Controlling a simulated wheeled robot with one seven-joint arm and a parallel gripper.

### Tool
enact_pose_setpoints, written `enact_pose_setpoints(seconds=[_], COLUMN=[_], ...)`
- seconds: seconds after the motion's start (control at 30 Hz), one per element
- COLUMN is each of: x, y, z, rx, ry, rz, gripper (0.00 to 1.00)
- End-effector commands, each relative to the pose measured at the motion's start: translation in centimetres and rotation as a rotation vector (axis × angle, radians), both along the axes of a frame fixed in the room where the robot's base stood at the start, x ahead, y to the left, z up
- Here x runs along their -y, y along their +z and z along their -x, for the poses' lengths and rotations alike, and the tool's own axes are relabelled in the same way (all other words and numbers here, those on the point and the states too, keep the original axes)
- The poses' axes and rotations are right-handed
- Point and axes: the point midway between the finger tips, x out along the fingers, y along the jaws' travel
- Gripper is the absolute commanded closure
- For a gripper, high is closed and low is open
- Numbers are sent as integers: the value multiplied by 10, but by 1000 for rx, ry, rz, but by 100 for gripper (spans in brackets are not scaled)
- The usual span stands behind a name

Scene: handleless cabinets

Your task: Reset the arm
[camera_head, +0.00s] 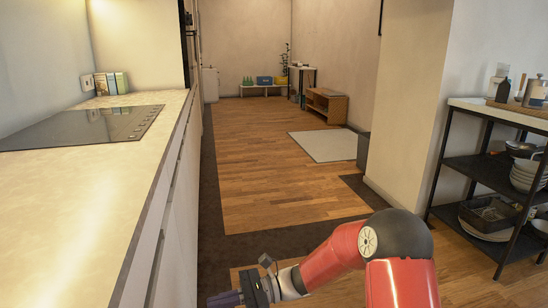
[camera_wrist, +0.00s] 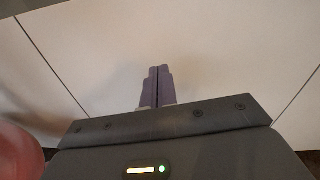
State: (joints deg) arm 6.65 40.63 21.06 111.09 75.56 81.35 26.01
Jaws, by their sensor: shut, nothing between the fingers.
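My gripper (camera_wrist: 157,75) shows in the wrist view with its two purple fingers pressed together and nothing between them. It faces a plain pale cabinet front (camera_wrist: 225,50) with thin dark seams at left and right. In the head view my gripper (camera_head: 226,299) is low at the bottom edge, beside the cabinet fronts under the counter. My red arm is bent at its dark joint and reaches down and to the left. The gap between fingertips and cabinet front cannot be judged exactly.
A pale counter (camera_head: 90,215) with a black cooktop (camera_head: 85,127) runs along the left. A black-framed shelf (camera_head: 485,170) with dishes stands at right, near a wall corner (camera_head: 405,110). The wooden floor (camera_head: 270,180) ahead is clear up to a light rug (camera_head: 325,146).

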Motion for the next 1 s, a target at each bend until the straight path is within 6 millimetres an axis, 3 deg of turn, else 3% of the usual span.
enact_pose_setpoints(seconds=[0.17,0.4,0.8,1.0], x=[31,96,220,262], y=[23,43,88,105], z=[45,94,157,178], rx=[320,748,1389,1591], ry=[127,290,541,635], rz=[234,550,1051,1232], gripper=[100,100,100,100])
